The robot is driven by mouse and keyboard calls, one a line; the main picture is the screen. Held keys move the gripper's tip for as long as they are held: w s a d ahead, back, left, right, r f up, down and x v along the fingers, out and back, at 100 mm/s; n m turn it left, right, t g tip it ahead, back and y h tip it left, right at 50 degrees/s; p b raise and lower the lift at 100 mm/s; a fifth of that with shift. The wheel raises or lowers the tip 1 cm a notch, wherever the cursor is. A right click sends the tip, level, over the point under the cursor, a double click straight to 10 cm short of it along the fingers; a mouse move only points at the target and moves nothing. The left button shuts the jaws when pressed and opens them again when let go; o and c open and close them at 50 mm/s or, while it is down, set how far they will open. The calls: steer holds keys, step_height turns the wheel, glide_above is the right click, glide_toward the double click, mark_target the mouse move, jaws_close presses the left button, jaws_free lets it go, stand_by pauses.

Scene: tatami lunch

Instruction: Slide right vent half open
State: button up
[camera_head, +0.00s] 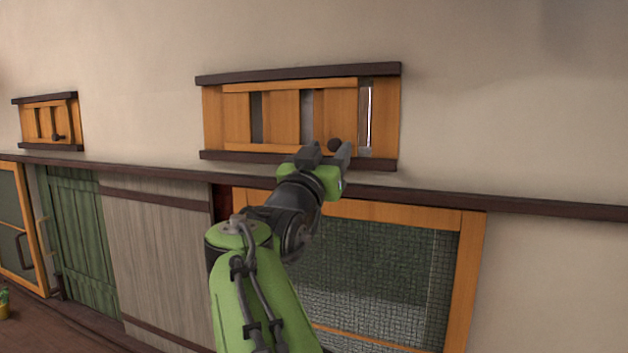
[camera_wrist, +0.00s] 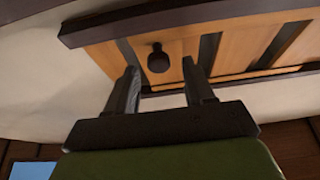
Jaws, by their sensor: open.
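The right vent (camera_head: 281,118) is an orange wooden slatted panel between dark upper and lower rails on the wall. Dark gaps show between its slats, and a narrow bright strip shows near its right end. A dark round knob (camera_head: 334,145) sits low on the panel's right part. My gripper (camera_head: 327,153) is raised just in front of it, its fingers open. In the wrist view the knob (camera_wrist: 158,60) shows between the two spread fingertips of my gripper (camera_wrist: 160,74), with space on both sides. I see no finger touching it.
A smaller, similar vent (camera_head: 50,121) with its own knob is at the far left. A dark wall beam (camera_head: 560,209) runs below both vents. An orange-framed mesh panel (camera_head: 390,270) is behind my arm, and a green door (camera_head: 78,230) is at left. Bare wall lies to the right.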

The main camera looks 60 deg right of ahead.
steer(key=b+v, duration=0.4)
steer(key=v, duration=0.9)
steer(key=shift+a, duration=0.25)
steer(key=shift+f, duration=0.15)
